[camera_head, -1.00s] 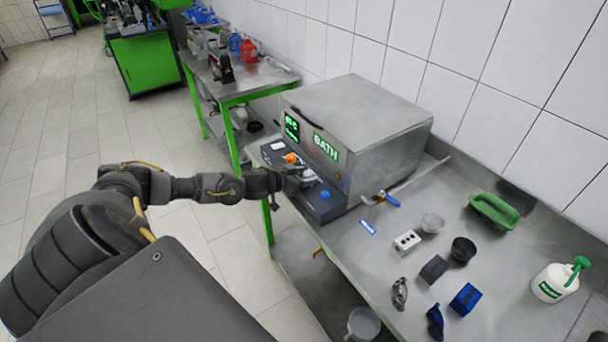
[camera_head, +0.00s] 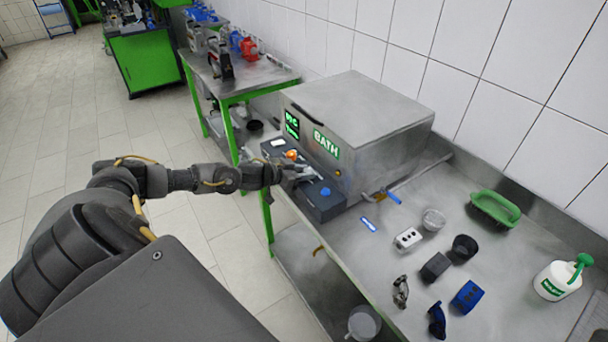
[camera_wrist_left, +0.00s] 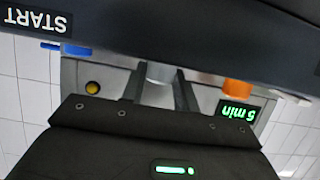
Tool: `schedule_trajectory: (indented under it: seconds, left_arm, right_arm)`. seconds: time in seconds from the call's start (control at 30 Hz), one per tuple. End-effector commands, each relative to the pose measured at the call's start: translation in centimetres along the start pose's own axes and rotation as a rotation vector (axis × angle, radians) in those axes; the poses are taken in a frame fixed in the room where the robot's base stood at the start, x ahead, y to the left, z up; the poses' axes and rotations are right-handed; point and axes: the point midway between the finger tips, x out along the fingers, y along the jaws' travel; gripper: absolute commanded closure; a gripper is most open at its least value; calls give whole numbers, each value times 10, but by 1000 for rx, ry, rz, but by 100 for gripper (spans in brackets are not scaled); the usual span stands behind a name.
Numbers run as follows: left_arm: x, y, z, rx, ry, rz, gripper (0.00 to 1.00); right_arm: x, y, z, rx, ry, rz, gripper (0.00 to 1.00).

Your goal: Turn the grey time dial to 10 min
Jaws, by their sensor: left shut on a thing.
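The grey time dial (camera_wrist_left: 160,75) shows in the wrist view as a pale grey knob between the two dark fingers of my left gripper (camera_wrist_left: 159,92). The gripper is shut on it. In the head view my left gripper (camera_head: 299,175) is at the control panel (camera_head: 322,208) of the bath unit (camera_head: 362,112), between an orange knob (camera_head: 291,154) and a blue button (camera_head: 325,191); it hides the dial there. My right gripper is not in view.
A second table (camera_head: 243,80) with pumps stands behind. A tiled wall runs along the back.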

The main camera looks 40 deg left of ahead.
Motion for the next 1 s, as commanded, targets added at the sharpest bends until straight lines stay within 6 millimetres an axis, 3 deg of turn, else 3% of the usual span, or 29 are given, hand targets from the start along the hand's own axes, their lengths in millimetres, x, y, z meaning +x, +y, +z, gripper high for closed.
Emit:
schedule_trajectory:
  seconds: [0.6,1.0]
  left_arm:
    - [6,-10,2,194,8,463,93]
    - [4,-11,-2,254,5,607,93]
  right_arm:
    - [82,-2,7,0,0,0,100]
    - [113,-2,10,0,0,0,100]
